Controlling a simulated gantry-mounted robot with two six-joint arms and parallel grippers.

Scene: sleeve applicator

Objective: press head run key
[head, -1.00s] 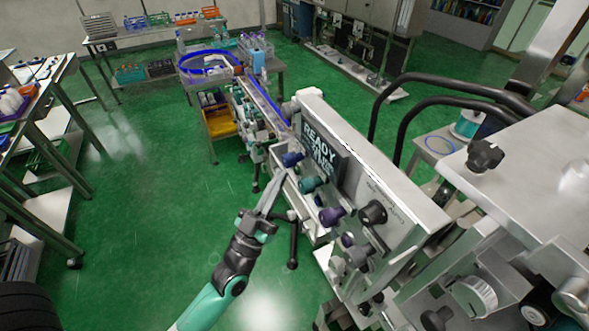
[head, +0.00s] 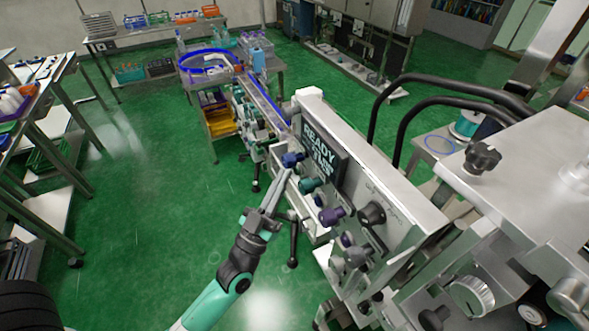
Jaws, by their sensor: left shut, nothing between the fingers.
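The machine's control panel (head: 400,188) stands right of centre, with a dark display (head: 319,150) reading READY above more text too small to read. Along its face are a blue key or knob (head: 292,159), a teal one (head: 311,184), a purple one (head: 332,215) and a black knob (head: 373,213). I cannot read which is the head run key. My left gripper (head: 284,173) is shut and empty, its fingertips just below the blue one. I cannot tell whether they touch it. My right gripper is not in view.
More knobs and clamps (head: 355,255) crowd the panel's lower right. Black curved hoses (head: 450,100) rise behind it. A conveyor (head: 262,100) runs back to a blue-rimmed turntable (head: 208,60). Green floor (head: 150,200) left of the machine is open.

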